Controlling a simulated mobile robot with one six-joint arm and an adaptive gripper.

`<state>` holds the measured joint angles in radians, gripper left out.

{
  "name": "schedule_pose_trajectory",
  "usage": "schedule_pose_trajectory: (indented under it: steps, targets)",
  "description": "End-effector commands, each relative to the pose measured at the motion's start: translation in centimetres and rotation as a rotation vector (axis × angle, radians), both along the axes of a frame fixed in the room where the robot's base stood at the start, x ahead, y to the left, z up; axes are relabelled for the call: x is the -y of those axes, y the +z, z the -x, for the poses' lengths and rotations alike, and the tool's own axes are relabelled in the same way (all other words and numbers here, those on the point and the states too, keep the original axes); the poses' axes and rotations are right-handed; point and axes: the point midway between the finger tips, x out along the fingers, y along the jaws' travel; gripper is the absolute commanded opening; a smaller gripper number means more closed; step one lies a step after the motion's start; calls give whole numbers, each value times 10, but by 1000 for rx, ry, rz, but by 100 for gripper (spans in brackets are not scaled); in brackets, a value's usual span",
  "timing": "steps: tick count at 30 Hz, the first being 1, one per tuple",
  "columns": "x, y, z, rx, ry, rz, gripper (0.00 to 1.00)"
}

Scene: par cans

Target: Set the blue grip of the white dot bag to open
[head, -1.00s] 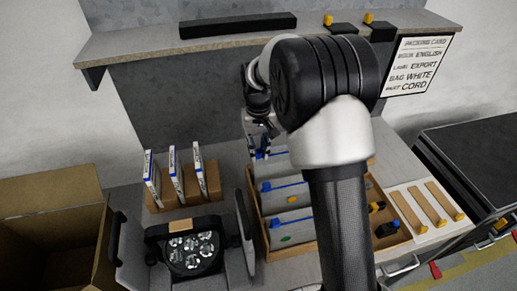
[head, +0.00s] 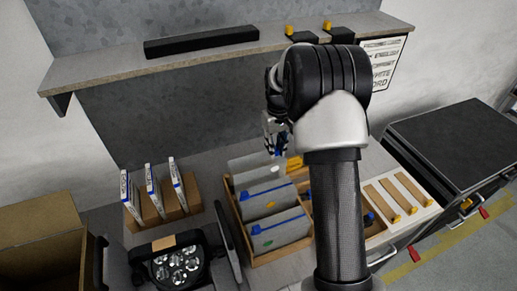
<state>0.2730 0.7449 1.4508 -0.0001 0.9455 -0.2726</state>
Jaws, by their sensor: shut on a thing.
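The white dot bag (head: 248,167) is the rearmost of the grey bags standing in the wooden rack, and its white dot shows near its right side. My gripper (head: 275,148) is at this bag's top edge, shut on its blue grip (head: 281,151). The fingers and my wrist hide most of the grip, so its exact position is hard to tell. In front stand a yellow dot bag (head: 258,205) and a green dot bag (head: 290,232), each with a blue grip along its top.
A shelf (head: 200,60) with a black bar (head: 202,40) runs behind. White-and-blue boxes (head: 152,192) stand left of the rack, with a black lamp (head: 178,265) in front of them. My arm hides the rack's right part. A dark case top (head: 450,140) lies right.

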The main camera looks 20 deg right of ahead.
Motion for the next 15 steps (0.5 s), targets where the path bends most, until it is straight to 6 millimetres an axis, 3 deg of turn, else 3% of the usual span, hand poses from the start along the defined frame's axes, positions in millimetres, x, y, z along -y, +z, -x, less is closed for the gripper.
schedule_pose_trajectory:
  steps: [11, 12, 15]
  targets:
    - [5, -1, 0, 0, 0, 0, 0]
    - [5, -1, 0, 0, 1, 0, 21]
    - [5, -1, 0, 0, 0, 0, 28]
